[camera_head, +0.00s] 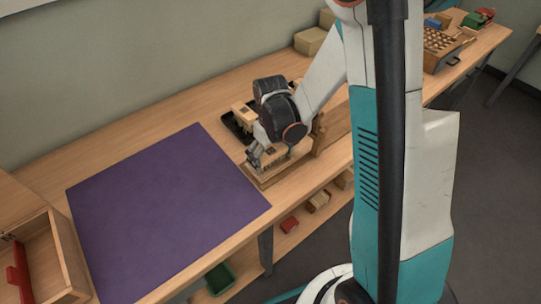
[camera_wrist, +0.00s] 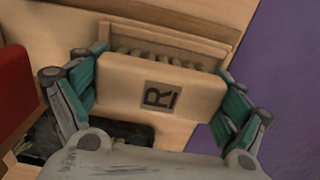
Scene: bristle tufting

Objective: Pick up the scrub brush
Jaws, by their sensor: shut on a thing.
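The scrub brush, a pale wooden block marked with a dark R (camera_wrist: 120,88), fills the middle of the wrist view. A row of light tufts shows along its far edge, beside a wooden ledge or holder (camera_wrist: 180,32). My gripper (camera_wrist: 162,95) has its teal-padded fingers against the left and right ends of the block and is shut on it. In the head view my gripper (camera_head: 268,158) is low over the wooden bench, at a wooden base (camera_head: 262,182) right of the purple mat. The brush's underside is hidden, so I cannot tell whether it touches the base.
The purple mat (camera_head: 165,205) lies clear on the bench (camera_head: 130,130). A black tray (camera_head: 236,128) is behind my gripper. An open wooden box (camera_head: 68,255) with a red thing inside stands at the left. A red object (camera_wrist: 14,85) is close in the wrist view.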

